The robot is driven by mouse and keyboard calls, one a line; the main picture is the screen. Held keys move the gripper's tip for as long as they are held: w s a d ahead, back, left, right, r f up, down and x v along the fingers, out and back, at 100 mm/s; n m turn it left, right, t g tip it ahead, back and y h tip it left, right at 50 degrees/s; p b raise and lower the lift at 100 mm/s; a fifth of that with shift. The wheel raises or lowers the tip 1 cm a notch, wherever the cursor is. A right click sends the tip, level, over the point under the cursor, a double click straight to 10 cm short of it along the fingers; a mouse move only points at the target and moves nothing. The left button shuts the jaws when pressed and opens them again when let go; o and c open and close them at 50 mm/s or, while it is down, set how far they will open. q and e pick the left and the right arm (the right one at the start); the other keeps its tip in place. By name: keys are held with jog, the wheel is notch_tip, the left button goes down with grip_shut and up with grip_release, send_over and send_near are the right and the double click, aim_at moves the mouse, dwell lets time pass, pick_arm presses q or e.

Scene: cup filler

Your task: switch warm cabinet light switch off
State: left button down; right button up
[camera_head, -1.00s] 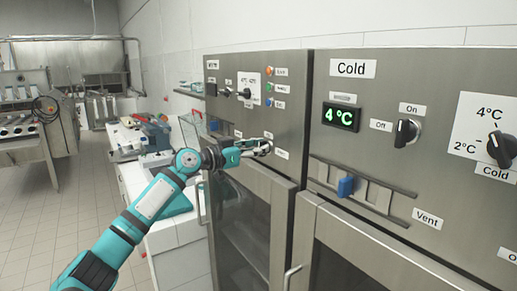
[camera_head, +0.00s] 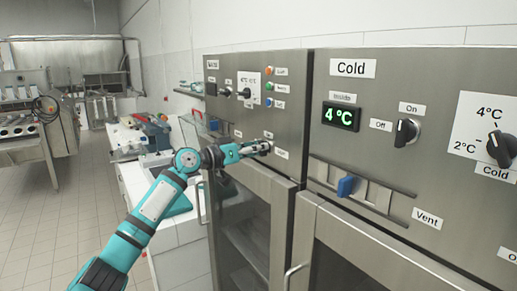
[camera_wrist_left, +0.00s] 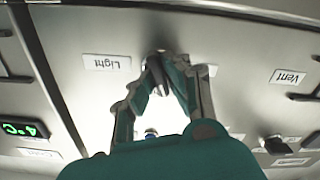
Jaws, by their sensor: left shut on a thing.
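The warm cabinet (camera_head: 225,120) is the left steel cabinet in the head view. My left gripper (camera_head: 264,147) reaches its front panel near the lower right, among small white labels. In the left wrist view the fingers of my left gripper (camera_wrist_left: 160,85) come together at the panel, beside an upside-down "Light" label (camera_wrist_left: 107,62). They are shut on the light switch, which is mostly hidden between the fingertips. I cannot tell which way the switch points. My right gripper is not in view.
The cold cabinet (camera_head: 385,70) stands to the right, with a 4 °C display (camera_head: 341,116), black knobs and a blue vent slider (camera_head: 347,186). A glass door (camera_head: 240,235) lies below the warm panel. A white counter (camera_head: 172,235) with equipment is at left; the tiled floor (camera_head: 50,230) is clear.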

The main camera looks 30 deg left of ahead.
pick_arm(q)
jog(key=n, duration=0.2)
jog(key=shift+n+p, duration=0.3)
jog(key=shift+n, duration=0.1)
jog(key=n+p, duration=0.1)
jog(key=n, duration=0.2)
jog(key=shift+a+n, duration=0.15)
jog(key=shift+n, duration=0.15)
jog(key=n+p, duration=0.2)
jog(key=n, duration=0.1)
jog(key=shift+n, duration=0.3)
jog(key=shift+f+n+p, duration=0.2)
jog(key=shift+n+p, duration=0.8)
jog(key=shift+n, duration=0.8)
jog(key=c, duration=1.4)
grip_release()
jog(key=shift+o, duration=0.2)
